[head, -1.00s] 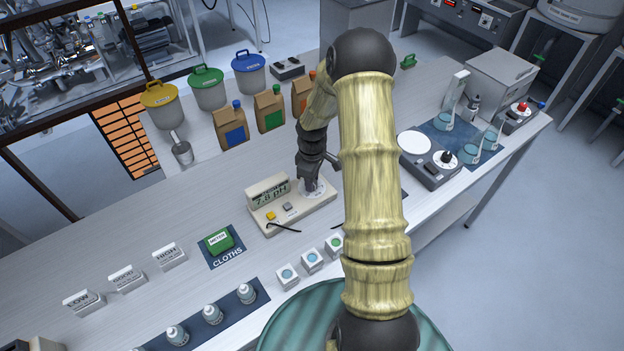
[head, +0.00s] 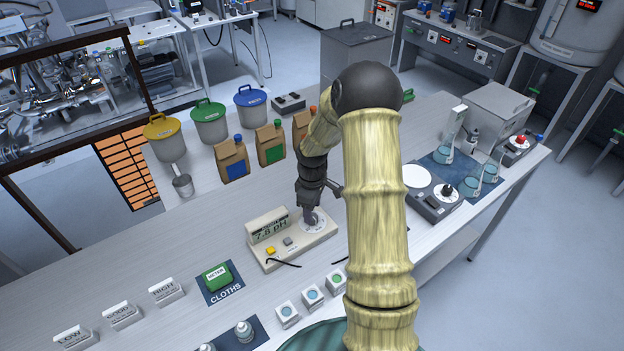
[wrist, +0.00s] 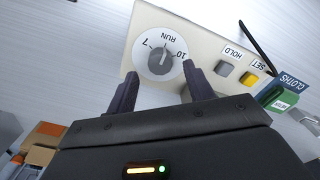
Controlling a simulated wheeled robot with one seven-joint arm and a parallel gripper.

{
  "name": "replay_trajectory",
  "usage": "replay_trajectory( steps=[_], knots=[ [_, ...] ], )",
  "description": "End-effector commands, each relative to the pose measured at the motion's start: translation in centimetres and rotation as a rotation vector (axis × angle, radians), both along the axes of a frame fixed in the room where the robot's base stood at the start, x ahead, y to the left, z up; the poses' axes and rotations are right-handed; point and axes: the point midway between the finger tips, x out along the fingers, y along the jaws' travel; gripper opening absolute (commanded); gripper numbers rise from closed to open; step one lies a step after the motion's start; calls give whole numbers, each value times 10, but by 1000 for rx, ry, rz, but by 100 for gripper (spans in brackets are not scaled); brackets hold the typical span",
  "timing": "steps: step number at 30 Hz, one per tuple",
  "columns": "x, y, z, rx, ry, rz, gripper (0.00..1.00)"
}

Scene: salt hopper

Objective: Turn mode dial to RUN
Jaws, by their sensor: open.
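The beige pH meter (head: 321,237) stands on the bench, its display reading about 7.8 pH. Its mode dial (wrist: 163,61) is a grey knob on a white disc marked 7, RUN and 10 in the wrist view. The knob's pale pointer line appears to face RUN. My gripper (wrist: 158,88) is open and empty; its two dark fingertips lie just on the near side of the knob, one towards each side. In the head view my gripper (head: 309,213) is low over the dial and partly covers it. I cannot tell whether a finger touches the knob.
HOLD (wrist: 223,68) and SET (wrist: 249,79) buttons sit beside the dial. A dark cable curls by the meter. The green cloth pack (head: 217,277), small labelled boxes (head: 313,295) and a stirrer plate (head: 433,201) stand around it. Bare bench lies left of the meter.

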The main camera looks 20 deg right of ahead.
Motion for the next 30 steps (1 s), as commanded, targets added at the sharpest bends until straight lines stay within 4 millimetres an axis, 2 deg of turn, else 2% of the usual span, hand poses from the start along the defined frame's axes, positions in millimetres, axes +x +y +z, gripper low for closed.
replay_trajectory(
  steps=[18,24,30],
  knots=[
    [1,0,121,-1,-5,0,52],
    [0,1,144,1,-1,1,52],
    [0,1,147,1,-1,1,52]
  ],
)
